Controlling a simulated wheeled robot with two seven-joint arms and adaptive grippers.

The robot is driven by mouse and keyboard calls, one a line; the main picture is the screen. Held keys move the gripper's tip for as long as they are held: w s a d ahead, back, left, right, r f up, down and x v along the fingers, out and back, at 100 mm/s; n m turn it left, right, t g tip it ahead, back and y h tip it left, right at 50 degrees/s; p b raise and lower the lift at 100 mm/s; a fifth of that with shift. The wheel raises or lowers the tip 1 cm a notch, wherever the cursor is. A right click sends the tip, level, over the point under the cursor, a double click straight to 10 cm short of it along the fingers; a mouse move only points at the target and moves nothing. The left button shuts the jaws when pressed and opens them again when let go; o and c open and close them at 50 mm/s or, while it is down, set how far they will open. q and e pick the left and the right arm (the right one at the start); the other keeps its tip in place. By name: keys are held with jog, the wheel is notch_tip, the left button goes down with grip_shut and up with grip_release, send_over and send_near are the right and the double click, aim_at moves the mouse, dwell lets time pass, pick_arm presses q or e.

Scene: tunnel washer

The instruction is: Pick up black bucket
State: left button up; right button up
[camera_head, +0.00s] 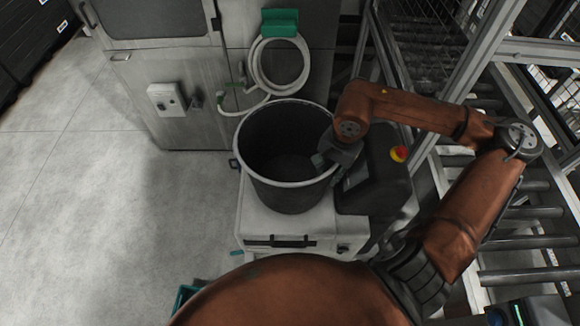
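The black bucket (288,195) stands upright and empty-looking on a white cabinet (262,226), in the middle of the camera_head view. My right arm comes in from the right, and my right gripper (322,160) is at the bucket's right rim. A fingertip shows against the bucket's inside on that side. The far side of the gripper is hidden by the rim and my wrist, so I cannot tell whether it grips the wall. My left gripper is not in view.
A grey machine cabinet (185,110) with a coiled white hose (262,75) stands behind the bucket. A dark box with a red button (398,154) is close to its right. Metal framing and a roller conveyor (520,245) fill the right. The floor (70,215) at left is clear.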

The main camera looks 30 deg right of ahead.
jog(key=shift+f, duration=0.55)
jog(key=shift+f+b, duration=0.25)
jog(key=shift+b, duration=0.15)
jog(key=shift+c, duration=0.3)
grip_shut()
jog(key=shift+w+r, duration=0.1)
dwell(0.8)
